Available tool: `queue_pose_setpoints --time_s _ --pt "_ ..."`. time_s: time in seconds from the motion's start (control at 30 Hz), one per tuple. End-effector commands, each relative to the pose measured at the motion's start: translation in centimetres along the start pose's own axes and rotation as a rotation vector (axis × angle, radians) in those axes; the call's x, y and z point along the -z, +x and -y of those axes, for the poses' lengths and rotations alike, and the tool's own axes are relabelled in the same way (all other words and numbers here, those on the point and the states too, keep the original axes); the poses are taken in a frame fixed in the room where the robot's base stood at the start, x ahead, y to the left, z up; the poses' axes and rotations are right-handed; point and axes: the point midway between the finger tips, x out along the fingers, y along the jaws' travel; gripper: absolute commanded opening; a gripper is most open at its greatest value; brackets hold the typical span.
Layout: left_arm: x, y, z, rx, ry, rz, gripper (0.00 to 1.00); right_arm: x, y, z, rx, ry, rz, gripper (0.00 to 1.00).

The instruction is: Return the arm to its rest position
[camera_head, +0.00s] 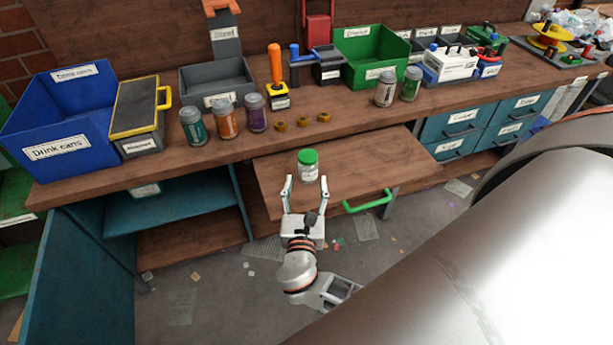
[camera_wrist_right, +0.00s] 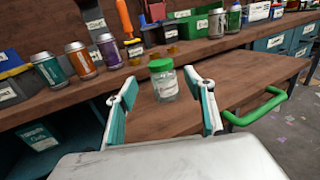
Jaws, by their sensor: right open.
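My right gripper (camera_head: 304,192) is open and empty, its fingers spread toward the workbench. Just beyond its fingertips a glass jar with a green lid (camera_head: 308,166) stands upright on the pulled-out wooden board (camera_head: 365,160). In the right wrist view the jar (camera_wrist_right: 163,82) appears between and beyond the two teal-padded fingers (camera_wrist_right: 165,105), apart from them. The right arm reaches in from the lower part of the head view. My left gripper is not in view.
The bench holds a blue drink cans bin (camera_head: 22,150), a grey bin (camera_head: 195,88), a green bin (camera_head: 345,48), several cans and some brass nuts (camera_head: 302,123). A green handle (camera_head: 368,203) sticks out from the board's front. Blue drawers (camera_head: 465,122) are at right.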

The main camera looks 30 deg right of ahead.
Motion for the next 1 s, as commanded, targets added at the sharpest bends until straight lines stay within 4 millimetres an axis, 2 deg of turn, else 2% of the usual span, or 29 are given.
queue_pose_setpoints --time_s 0.63,0.77,0.87,1.0 --pt "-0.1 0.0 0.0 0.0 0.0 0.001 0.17 0.1 -0.3 0.4 0.008 0.025 -0.013 0.53" --pt "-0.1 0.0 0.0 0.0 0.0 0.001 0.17 0.8 -0.6 3.0 0.071 0.205 -0.097 0.53" --pt "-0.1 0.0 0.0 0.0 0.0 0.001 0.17 1.8 -1.3 6.3 0.172 0.474 -0.208 0.53" --pt "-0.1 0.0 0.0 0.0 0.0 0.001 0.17 2.9 -3.4 10.7 0.348 0.904 -0.353 0.53"
